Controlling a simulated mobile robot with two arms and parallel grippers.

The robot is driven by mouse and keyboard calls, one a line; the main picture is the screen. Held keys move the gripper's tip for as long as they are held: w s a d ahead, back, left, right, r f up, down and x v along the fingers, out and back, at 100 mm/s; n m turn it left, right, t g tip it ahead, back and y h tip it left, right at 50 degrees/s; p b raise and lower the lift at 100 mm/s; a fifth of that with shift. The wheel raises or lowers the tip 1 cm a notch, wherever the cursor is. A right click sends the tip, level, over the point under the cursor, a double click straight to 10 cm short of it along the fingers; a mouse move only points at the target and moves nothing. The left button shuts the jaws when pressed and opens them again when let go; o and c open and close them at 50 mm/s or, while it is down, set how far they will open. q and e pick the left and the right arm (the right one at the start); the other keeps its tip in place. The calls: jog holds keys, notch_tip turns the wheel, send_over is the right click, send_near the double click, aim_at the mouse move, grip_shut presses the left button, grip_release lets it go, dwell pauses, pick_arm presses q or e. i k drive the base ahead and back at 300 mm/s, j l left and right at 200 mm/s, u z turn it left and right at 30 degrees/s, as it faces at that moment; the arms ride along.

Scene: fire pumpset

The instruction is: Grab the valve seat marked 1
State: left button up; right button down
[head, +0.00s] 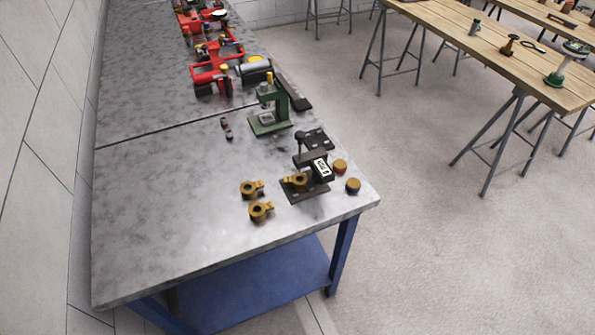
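Two brass-coloured ring-shaped parts with side lugs lie near the front of the metal workbench, one farther back (250,189) and one nearer (261,211). A third similar brass part (298,181) sits on the dark plate of a black fixture (305,191). Two small round brass-orange pieces, one farther (340,166) and one nearer (353,185), stand to the right of the fixture. No number 1 can be read on any of these pieces, so I cannot tell which is the valve seat marked 1. Neither of my grippers shows in the head view.
The workbench (190,230) is clear at its left and front. A green press (269,120) stands behind the fixture, with small dark pieces (226,128) to its left. Red pump equipment (212,70) lines the back. Wooden tables (510,50) stand across open floor at right.

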aim_at(299, 181)
jog(key=k+l, duration=0.15)
jog(key=l, duration=0.25)
jog(key=k+l+u, duration=0.1)
jog(key=l, duration=0.3)
jog(key=k+l, duration=0.2)
jog(key=l, duration=0.15)
